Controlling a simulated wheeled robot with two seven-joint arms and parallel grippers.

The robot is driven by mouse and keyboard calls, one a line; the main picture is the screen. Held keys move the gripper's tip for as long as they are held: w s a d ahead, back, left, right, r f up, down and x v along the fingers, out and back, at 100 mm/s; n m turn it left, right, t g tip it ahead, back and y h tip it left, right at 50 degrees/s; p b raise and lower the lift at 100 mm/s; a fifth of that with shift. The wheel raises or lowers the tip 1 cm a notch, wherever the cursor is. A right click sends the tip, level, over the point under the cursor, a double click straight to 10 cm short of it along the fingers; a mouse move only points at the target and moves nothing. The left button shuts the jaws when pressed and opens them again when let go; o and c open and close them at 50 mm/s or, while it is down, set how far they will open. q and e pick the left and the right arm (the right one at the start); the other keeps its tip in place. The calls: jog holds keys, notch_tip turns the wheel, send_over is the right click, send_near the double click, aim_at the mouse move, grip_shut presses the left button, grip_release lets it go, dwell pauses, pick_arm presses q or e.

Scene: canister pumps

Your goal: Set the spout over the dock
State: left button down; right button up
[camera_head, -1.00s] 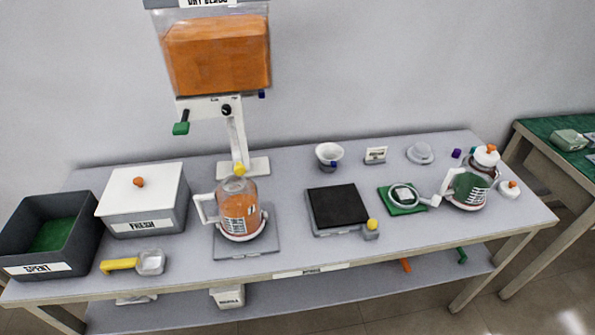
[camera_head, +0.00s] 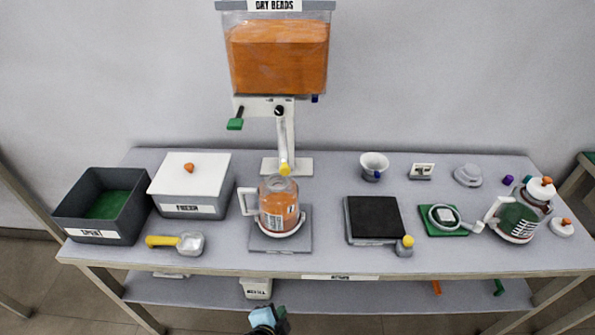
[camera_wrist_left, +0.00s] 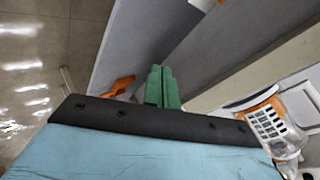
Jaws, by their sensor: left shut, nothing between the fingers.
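The white spout (camera_head: 282,138) hangs down from under the dispenser hopper (camera_head: 277,58) and ends in a yellow tip above the orange-filled pitcher (camera_head: 276,205). The pitcher stands on a grey plate (camera_head: 268,244), which may be the dock; no label says so. A green-ended handle (camera_head: 236,123) sticks out left of the spout. My left gripper (camera_head: 272,318) shows only partly at the bottom edge, below and in front of the table, well away from the spout. In the left wrist view its green fingers (camera_wrist_left: 162,88) are together and empty. My right gripper is not seen.
On the table (camera_head: 330,261) stand a dark bin (camera_head: 72,215), a white-lidded box (camera_head: 189,198), a yellow-handled scoop (camera_head: 177,242), a black-topped scale (camera_head: 373,217) and a green-filled pitcher (camera_head: 519,217). A lower shelf (camera_head: 345,292) runs underneath.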

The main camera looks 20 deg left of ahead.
pick_arm(q)
jog(key=w+d+r+m+t, duration=0.1)
jog(key=w+r+t, duration=0.2)
jog(key=r, duration=0.8)
jog(key=w+d+r+m+t+y+p, duration=0.1)
jog(key=w+r+t, duration=0.2)
jog(key=r, duration=0.7)
jog(key=w+d+r+m+t, duration=0.1)
jog(key=w+r+m+t, duration=0.15)
jog(key=r, duration=0.85)
jog(key=w+r+p, duration=0.1)
jog(key=w+p, duration=0.2)
jog(key=w, duration=0.7)
jog(key=shift+n+y, duration=0.3)
jog(key=shift+n, duration=0.05)
jog(key=a, duration=0.3)
jog(key=s+a, duration=0.1)
jog(key=shift+a+f, duration=0.25)
jog(key=shift+f, duration=0.1)
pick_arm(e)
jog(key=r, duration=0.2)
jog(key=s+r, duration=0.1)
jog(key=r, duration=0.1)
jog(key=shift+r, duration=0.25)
pick_arm(q)
jog(key=shift+s, duration=0.1)
